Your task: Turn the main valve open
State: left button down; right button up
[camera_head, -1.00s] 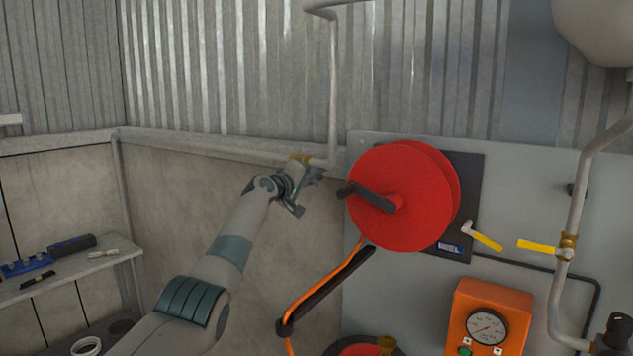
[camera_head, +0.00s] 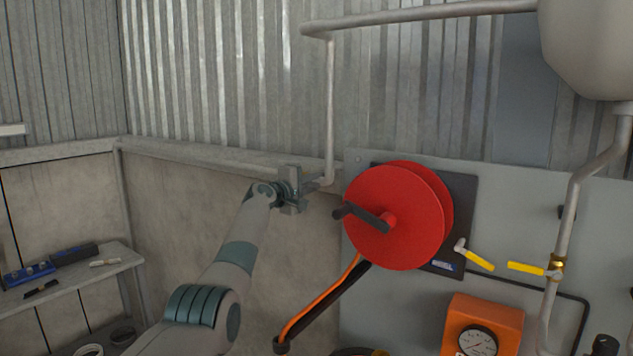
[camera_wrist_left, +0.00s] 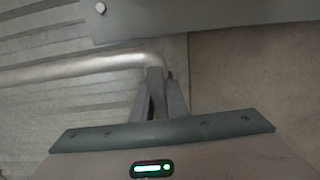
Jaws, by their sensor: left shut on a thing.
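My left gripper (camera_head: 296,190) is at the lower end of a grey pipe (camera_head: 331,110) beside the red hose reel, and it is shut on the valve there. The gripper covers this valve, so its handle and its angle are hidden. In the left wrist view the two fingers (camera_wrist_left: 160,92) are close together at the bend of the pipe (camera_wrist_left: 90,68). Another valve with a yellow lever (camera_head: 525,268) and a brass body sits on the right-hand pipe (camera_head: 568,215). My right gripper is not in view.
The red hose reel (camera_head: 395,225) with a black crank stands just right of my left gripper. A second yellow lever (camera_head: 478,259) is below it. An orange gauge box (camera_head: 485,318) is lower right. A shelf with tools (camera_head: 75,275) is at left.

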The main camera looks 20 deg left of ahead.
pick_arm(q)
jog(key=shift+r, duration=0.1)
jog(key=c, duration=1.7)
grip_release()
jog(key=shift+c, duration=0.2)
jog(key=shift+s+a, duration=0.15)
jog(key=shift+s, duration=0.15)
jog(key=shift+b+v, duration=0.85)
jog(key=shift+v, duration=0.3)
jog(key=b+v, duration=0.5)
jog(key=v, duration=0.9)
jog(key=shift+s+b, duration=0.2)
jog(key=shift+b, duration=0.1)
